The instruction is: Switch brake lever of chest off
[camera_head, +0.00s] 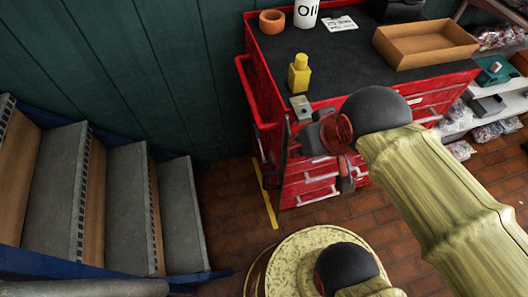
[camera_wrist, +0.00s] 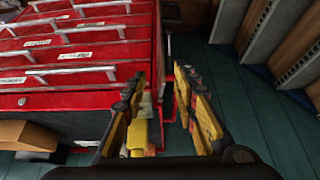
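The red tool chest (camera_head: 320,175) stands against the green wall, and its drawer fronts (camera_wrist: 80,52) fill the upper left of the wrist view. I cannot make out a brake lever on it in either view; the low part of the chest is partly hidden by my arm or out of view. My gripper (camera_wrist: 160,75) has its yellow-padded fingers spread apart with nothing held between them. In the head view my gripper (camera_head: 293,140) is beside the chest's near left corner, close to the red side handle (camera_head: 252,92). Whether it touches the chest is unclear.
Grey stairs (camera_head: 120,200) stand left.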

